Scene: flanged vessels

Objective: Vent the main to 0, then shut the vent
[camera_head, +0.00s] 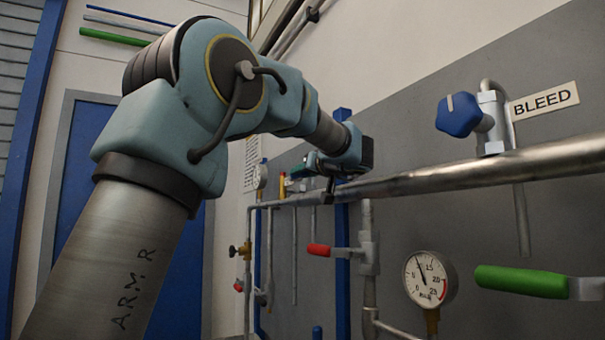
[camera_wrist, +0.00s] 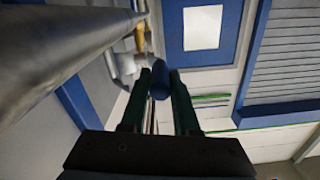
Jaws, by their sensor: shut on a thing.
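My gripper (camera_head: 308,172) is at the far stretch of the main pipe (camera_head: 470,170), just above and beside it. In the wrist view its two dark green fingers (camera_wrist: 160,95) are closed around a blue rounded handle (camera_wrist: 159,80). The handle's valve body is hidden. A blue knob (camera_head: 459,115) with a white mark sits on a valve beside a BLEED label (camera_head: 543,102), well to the right of my gripper. The round gauge (camera_head: 430,279) has its needle pointing up and slightly left; I cannot read the exact value.
A red-handled lever (camera_head: 319,250) sits below the main, and a green-handled lever (camera_head: 521,281) is at the lower right. A small far gauge (camera_head: 260,176) and a brass valve (camera_head: 243,251) are at the left. The pipe runs close along the gripper in the wrist view.

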